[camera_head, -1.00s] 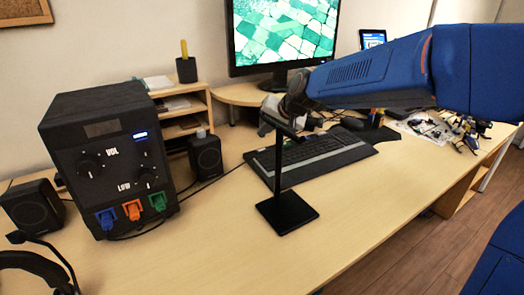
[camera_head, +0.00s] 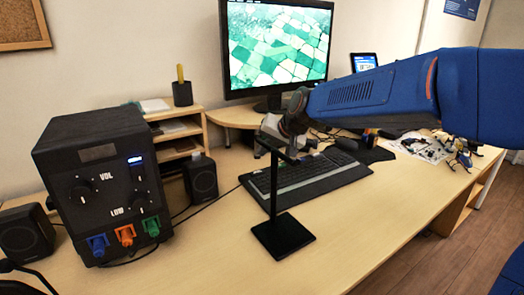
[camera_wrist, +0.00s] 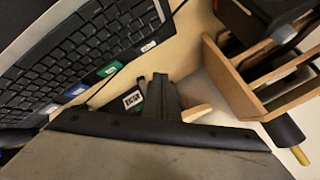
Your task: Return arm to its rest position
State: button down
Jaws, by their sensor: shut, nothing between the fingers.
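My blue arm (camera_head: 360,88) reaches in from the right in the head view, held above the desk. My gripper (camera_head: 268,139) is at its left end, shut and empty, close behind the top of the black stand (camera_head: 275,190). The stand partly hides the fingertips, and I cannot tell whether they touch it. In the wrist view my gripper (camera_wrist: 163,94) shows as dark fingers together, with the keyboard (camera_wrist: 75,60) to the left. The keyboard also shows in the head view (camera_head: 325,178), on the desk behind the stand.
A black control box (camera_head: 100,180) with blue, orange and green plugs stands on the left, between two small speakers (camera_head: 202,177) (camera_head: 25,235). A monitor (camera_head: 275,50), a wooden shelf (camera_head: 180,140) and a pen cup (camera_head: 182,93) stand behind. The front desk surface (camera_head: 230,270) is clear.

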jog(key=s+d+f+h, duration=0.1)
jog(key=s+d+f, duration=0.1)
jog(key=s+d, duration=0.7)
jog(key=s+d+f+h, duration=0.2)
jog(key=s+d, duration=0.7)
jog(key=s, duration=0.2)
jog(key=s+d+f+n+g+h, duration=0.1)
jog(key=s+d+f, duration=0.1)
jog(key=s+d, duration=0.7)
jog(key=shift+s+d+h, duration=0.35)
jog(key=shift+s+h, duration=0.05)
jog(key=shift+s, duration=0.2)
jog(key=s+d+f+g, duration=0.1)
jog(key=s+d+f, duration=0.1)
jog(key=s+f, duration=0.3)
jog(key=shift+s+d+h, duration=0.25)
jog(key=shift+s+h, duration=0.15)
jog(key=shift+s, duration=0.85)
jog(key=shift+r, duration=0.1)
